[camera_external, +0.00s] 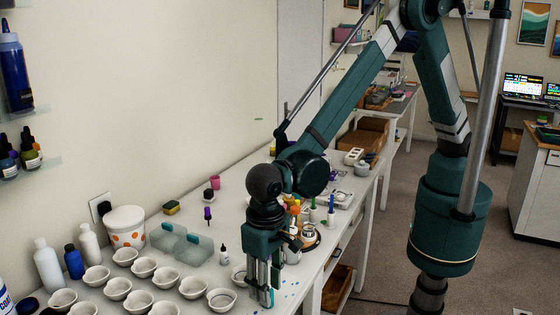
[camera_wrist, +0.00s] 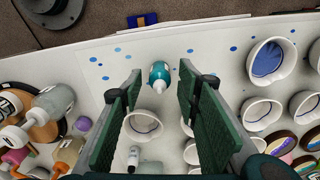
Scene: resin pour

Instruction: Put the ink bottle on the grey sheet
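My gripper (camera_external: 263,288) points down over the near edge of the white table. In the wrist view my gripper (camera_wrist: 160,82) is open, its two green fingers wide apart. A small teal bottle with a pale nozzle (camera_wrist: 159,74) shows between the fingertips, clear of both; I cannot tell its depth. It seems hidden by my gripper in the external view. A small white bottle with a black cap (camera_external: 224,254) stands left of my gripper. I cannot tell which is the ink bottle. Greyish translucent flat pieces (camera_external: 199,250) lie behind it; I cannot tell whether one is the grey sheet.
Several white cups (camera_external: 193,287) fill the table's left front. A white tub with orange dots (camera_external: 125,228) and bottles (camera_external: 47,264) stand behind them. Jars and bottles crowd right of my gripper. Blue spots mark the table (camera_wrist: 215,40) near its edge.

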